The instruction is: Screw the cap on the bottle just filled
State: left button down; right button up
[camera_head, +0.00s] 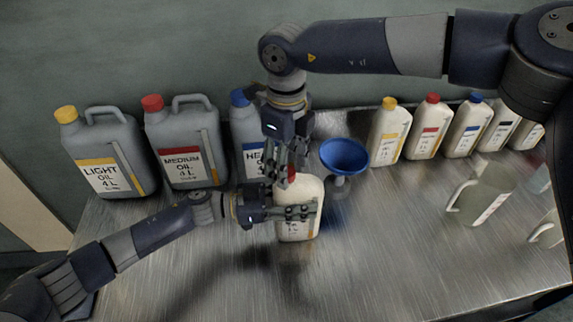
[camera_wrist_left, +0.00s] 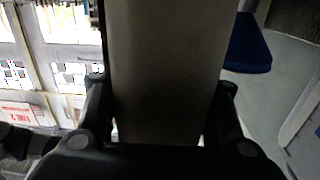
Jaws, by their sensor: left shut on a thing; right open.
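A cream bottle (camera_head: 300,228) stands upright on the metal table near the middle, and its body fills the centre of the left wrist view (camera_wrist_left: 163,70). My left gripper (camera_head: 297,212) is shut around the bottle's body from the left; its fingers also show at both sides in the left wrist view (camera_wrist_left: 160,125). A red cap (camera_head: 291,173) shows at the bottle's top. My right gripper (camera_head: 284,163) points down from above, with its open fingers around or just beside the cap. The fingers partly hide the cap, so I cannot tell whether they touch it.
A blue funnel (camera_head: 344,157) stands just right of the bottle. Large grey jugs stand at the back left, including the LIGHT one (camera_head: 107,150) and the MEDIUM one (camera_head: 186,145). Several capped cream bottles (camera_head: 428,130) line the back right. A clear jug (camera_head: 481,197) stands at right. The front table is clear.

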notch_tip(320, 180, up, 11)
dwell(0.3)
pick_arm(q)
jog(key=c, duration=0.6)
grip_release()
jog(key=a, duration=0.4)
jog(key=s+a, duration=0.1)
jog(key=a, duration=0.3)
jog(key=s+a, duration=0.1)
jog(key=a, duration=0.3)
